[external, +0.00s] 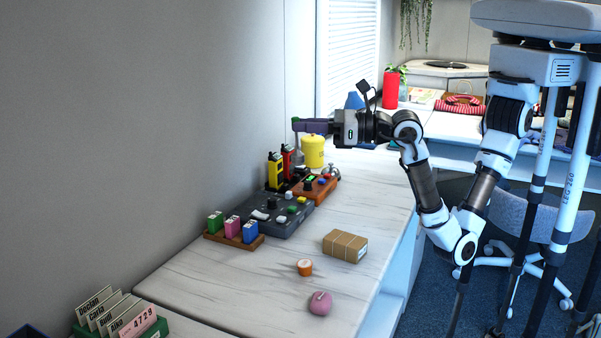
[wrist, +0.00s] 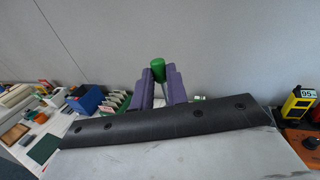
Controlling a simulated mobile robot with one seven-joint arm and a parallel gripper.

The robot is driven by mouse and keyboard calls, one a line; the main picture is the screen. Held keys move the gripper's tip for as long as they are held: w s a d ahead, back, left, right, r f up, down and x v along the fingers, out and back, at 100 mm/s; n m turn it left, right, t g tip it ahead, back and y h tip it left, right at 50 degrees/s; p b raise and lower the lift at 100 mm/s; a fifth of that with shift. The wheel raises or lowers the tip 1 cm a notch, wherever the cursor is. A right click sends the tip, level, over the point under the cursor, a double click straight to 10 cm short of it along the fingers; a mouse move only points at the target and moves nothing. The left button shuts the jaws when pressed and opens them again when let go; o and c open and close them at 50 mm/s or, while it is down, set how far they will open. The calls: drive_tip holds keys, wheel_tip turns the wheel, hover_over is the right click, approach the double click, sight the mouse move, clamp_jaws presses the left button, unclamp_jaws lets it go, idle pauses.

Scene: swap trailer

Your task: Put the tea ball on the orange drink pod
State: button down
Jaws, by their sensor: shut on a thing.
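My gripper (external: 298,126) reaches left over the back of the counter, well above its top. Its purple fingers are shut on a small green cylinder (wrist: 158,70), whose rounded end shows between the fingertips in the wrist view. The rest of the held thing is hard to make out. The orange drink pod (external: 305,267), a short cylinder with a pale top, stands on the counter, far from my gripper. A pink rounded thing (external: 320,303) sits just in front of the pod, apart from it. It looks like the tea ball, but I cannot be sure.
A cardboard box (external: 345,246) lies behind the pod. Along the wall stand a rack of coloured blocks (external: 233,230), a dark control panel (external: 280,212), yellow and red handsets (external: 275,171) and a yellow canister (external: 313,151).

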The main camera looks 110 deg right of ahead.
drive_tip(key=a+f+n+t+y, duration=0.1)
drive_tip(key=a+f+n+y, duration=0.15)
drive_tip(key=a, duration=0.25)
wheel_tip(320, 180, down, 19)
drive_tip(key=b, duration=0.1)
drive_tip(key=shift+f+m+t, duration=0.15)
drive_tip(key=shift+m+t, duration=0.15)
drive_tip(key=shift+m, duration=0.15)
drive_tip(key=shift+s+h, duration=0.1)
drive_tip(key=shift+h, duration=0.15)
drive_tip(key=shift+f, duration=0.2)
drive_tip(key=c, duration=1.4)
unclamp_jaws()
